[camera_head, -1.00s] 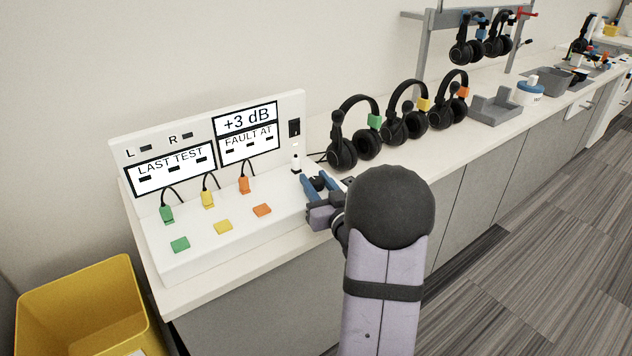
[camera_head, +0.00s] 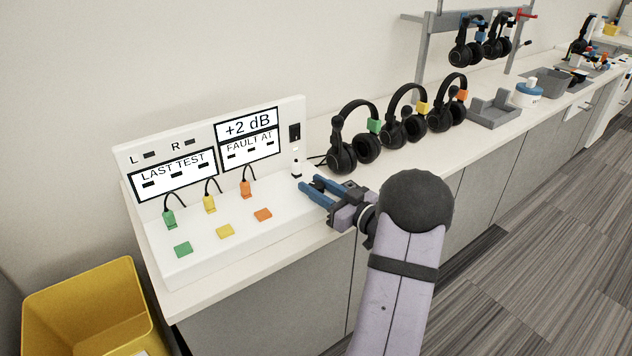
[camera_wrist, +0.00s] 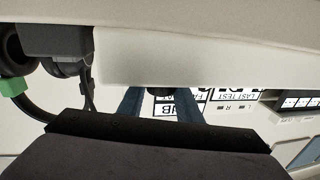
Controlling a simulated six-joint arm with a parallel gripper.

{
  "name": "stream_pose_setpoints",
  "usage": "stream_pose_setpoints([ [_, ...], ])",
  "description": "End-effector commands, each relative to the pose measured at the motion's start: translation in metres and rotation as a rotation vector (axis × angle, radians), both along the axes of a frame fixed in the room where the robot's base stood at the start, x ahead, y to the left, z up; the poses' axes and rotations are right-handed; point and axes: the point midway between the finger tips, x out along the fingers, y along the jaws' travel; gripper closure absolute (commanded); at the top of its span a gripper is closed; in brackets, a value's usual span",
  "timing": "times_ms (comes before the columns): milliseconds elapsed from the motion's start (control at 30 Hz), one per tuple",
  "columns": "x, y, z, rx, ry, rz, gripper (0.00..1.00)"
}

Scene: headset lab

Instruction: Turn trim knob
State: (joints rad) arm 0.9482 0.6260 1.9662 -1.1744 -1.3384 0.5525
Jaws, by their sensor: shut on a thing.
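The white test console (camera_head: 205,245) stands at the left end of the bench. Its upper display (camera_head: 248,126) reads "+2 dB". The trim knob (camera_wrist: 158,91) is a small dark thing between my fingertips in the wrist view, mostly hidden by the fingers. My gripper (camera_head: 312,184) reaches from the right with two blue fingers at the console's right end, shut on the knob. The fingers also show in the wrist view (camera_wrist: 160,96), one on each side of the knob.
Three plugs with cables stand behind green, yellow and orange buttons (camera_head: 225,231) on the console. A black switch (camera_head: 295,131) is on its panel. Headsets (camera_head: 404,118) stand to the right, close behind my gripper. A yellow bin (camera_head: 85,305) is at the lower left.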

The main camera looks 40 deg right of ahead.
Motion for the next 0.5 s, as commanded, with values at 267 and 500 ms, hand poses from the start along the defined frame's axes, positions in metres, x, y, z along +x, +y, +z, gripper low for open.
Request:
stream_pose_setpoints([
  [267,0.0002,-0.0013,0.0005,0.002,0.001,0.242,0.91],
  [500,0.0003,-0.0005,-0.0004,0.002,0.001,0.388,0.91],
])
